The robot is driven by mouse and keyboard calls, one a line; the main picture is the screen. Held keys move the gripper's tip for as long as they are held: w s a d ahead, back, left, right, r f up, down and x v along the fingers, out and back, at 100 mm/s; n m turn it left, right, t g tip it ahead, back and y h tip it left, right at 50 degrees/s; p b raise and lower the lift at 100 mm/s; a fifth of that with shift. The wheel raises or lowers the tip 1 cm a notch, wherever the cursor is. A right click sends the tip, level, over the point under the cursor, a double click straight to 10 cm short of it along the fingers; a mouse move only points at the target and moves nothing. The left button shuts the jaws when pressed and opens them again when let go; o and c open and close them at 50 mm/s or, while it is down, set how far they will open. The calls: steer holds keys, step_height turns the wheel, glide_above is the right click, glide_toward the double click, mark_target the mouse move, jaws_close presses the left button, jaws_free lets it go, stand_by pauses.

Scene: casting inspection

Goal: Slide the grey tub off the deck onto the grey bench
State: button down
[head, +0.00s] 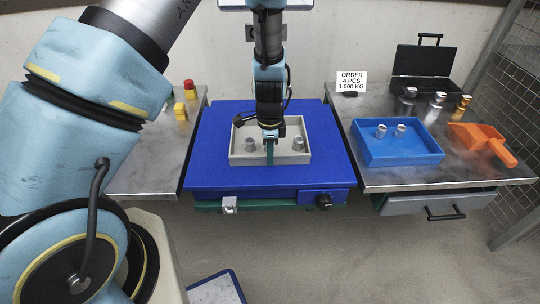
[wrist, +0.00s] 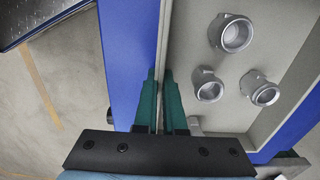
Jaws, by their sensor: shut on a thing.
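The grey tub (head: 291,159) sits on the blue deck (head: 225,177), between two grey metal-topped benches. Three grey castings, such as one casting (wrist: 233,34), lie in it in the wrist view. My gripper (head: 270,158) comes down from above at the tub's near wall. In the wrist view my gripper's green fingers (wrist: 160,98) stand on either side of the tub wall (wrist: 165,45), shut on it. The right grey bench (head: 390,182) and the left grey bench (head: 150,177) flank the deck, with a narrow gap at each side.
The right bench holds a blue tray (head: 405,159) with castings, an orange scoop (head: 484,142), several metal pieces, an open black case (head: 424,62) and an order sign (head: 351,80). A red-and-yellow button (head: 189,89) stands on the left bench, whose visible front is clear.

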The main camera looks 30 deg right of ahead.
stand_by(0.8)
steer(key=shift+w+a, duration=3.1)
steer(key=shift+a, duration=3.5)
steer(key=shift+w+a, duration=3.05)
steer(key=shift+a, duration=3.5)
steer(key=shift+w+a, duration=3.1)
steer(key=shift+a, duration=3.5)
steer(key=c, duration=0.9)
jaws_free()
steer(key=shift+r, duration=0.1)
